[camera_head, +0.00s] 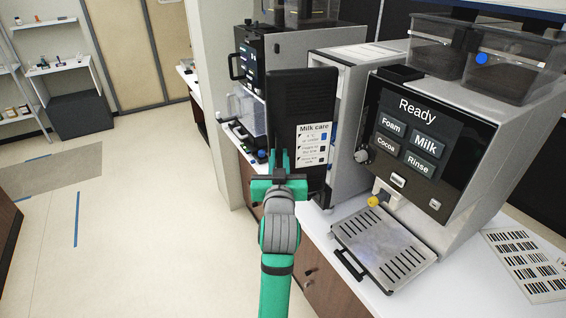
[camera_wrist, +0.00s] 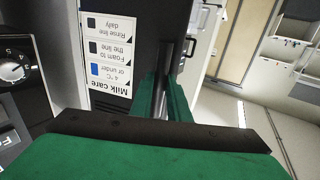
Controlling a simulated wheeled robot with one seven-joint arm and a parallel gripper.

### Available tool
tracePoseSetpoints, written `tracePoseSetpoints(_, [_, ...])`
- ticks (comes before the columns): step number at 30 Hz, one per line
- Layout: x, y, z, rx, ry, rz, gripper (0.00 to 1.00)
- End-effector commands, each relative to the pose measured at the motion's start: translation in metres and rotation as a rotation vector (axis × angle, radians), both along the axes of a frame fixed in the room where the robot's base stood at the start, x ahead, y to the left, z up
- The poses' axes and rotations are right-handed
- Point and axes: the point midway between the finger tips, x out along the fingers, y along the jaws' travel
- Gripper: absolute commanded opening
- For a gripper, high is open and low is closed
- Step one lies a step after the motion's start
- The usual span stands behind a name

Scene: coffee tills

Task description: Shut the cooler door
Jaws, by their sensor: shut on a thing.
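The cooler door (camera_head: 302,95) is a tall black panel with a white "Milk care" label, standing in front of the pale cooler body (camera_head: 350,100). It stands at an angle to the body, apparently open; how wide is hard to tell. My gripper (camera_head: 278,160), green with two slim fingers, is at the door's lower left edge. In the wrist view, my gripper (camera_wrist: 164,92) is shut on the dark upright door handle (camera_wrist: 166,60), beside the label (camera_wrist: 107,55). The handle's grasped part is hidden between the fingers.
A coffee machine (camera_head: 420,130) showing "Ready" stands right of the cooler, with a drip tray (camera_head: 345,240) in front. Another black machine (camera_head: 255,55) stands behind left. A barcode sheet (camera_head: 530,265) lies on the white counter. The floor (camera_head: 130,220) at left is largely clear.

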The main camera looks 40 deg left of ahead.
Motion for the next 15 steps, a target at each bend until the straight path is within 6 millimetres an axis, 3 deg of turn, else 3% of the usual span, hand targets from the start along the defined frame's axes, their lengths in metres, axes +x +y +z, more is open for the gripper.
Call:
tracePoseSetpoints(6, [0.0056,0.0119,0.0031,0.004,-0.005,-0.001,0.0])
tracePoseSetpoints(15, [0.0053,0.0135,0.0028,0.004,-0.005,0.001,0.0])
